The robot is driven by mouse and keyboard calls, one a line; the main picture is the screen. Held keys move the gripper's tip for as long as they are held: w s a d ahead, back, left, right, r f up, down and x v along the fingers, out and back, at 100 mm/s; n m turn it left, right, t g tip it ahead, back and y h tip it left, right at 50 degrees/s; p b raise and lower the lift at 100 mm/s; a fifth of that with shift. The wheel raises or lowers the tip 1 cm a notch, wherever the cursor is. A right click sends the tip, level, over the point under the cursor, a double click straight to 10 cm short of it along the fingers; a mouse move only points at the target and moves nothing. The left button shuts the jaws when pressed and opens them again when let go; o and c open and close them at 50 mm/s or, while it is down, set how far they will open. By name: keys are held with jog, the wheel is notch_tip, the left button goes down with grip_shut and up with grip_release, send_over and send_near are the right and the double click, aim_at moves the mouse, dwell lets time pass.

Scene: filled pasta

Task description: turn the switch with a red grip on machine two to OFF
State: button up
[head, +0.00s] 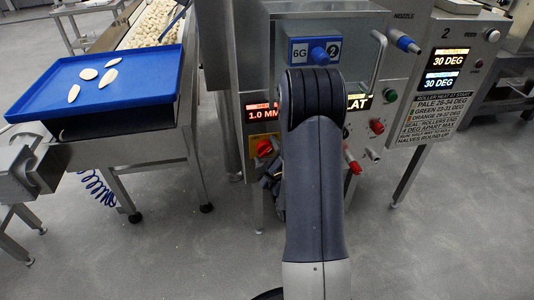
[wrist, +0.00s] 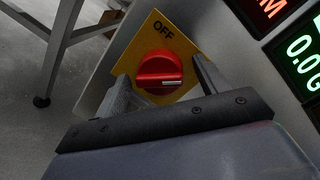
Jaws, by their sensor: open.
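The switch with a red grip (wrist: 160,72) sits on a yellow plate (wrist: 139,40) on the machine front in the wrist view. OFF is printed at the plate's top. The grip's bar lies roughly level in the picture, its white mark toward the right, not toward OFF. My gripper (wrist: 163,82) is open, one finger on each side of the red grip; I cannot tell whether either touches it. In the head view the red switch (head: 264,147) shows left of my arm, with my gripper (head: 271,178) just below it, partly hidden by the arm.
Right of my arm are a red knob (head: 377,127), a green button (head: 390,95) and a red-ended handle (head: 353,163). A panel marked 2 (head: 440,80) stands at right. A blue tray (head: 100,85) with pasta pieces is at left.

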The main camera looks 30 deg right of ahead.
jog(key=shift+c, duration=0.2)
jog(key=c, duration=0.9)
jog(key=shift+n, duration=0.3)
jog(key=n+b, duration=0.3)
jog(key=n, duration=0.1)
jog(key=shift+f+b, duration=0.1)
jog(key=shift+b, duration=0.3)
jog(key=n+g+b, duration=0.1)
jog(key=n+b, duration=0.2)
jog(key=n, duration=0.1)
jog(key=shift+a+n, duration=0.1)
jog(key=shift+n, duration=0.2)
jog(key=n+b, duration=0.3)
jog(key=n, duration=0.1)
jog(key=shift+h, duration=0.4)
jog(key=shift+n+g+h+b, duration=0.3)
jog(key=shift+n+b, duration=0.25)
jog(key=shift+n, duration=1.15)
jog(key=shift+w, duration=0.1)
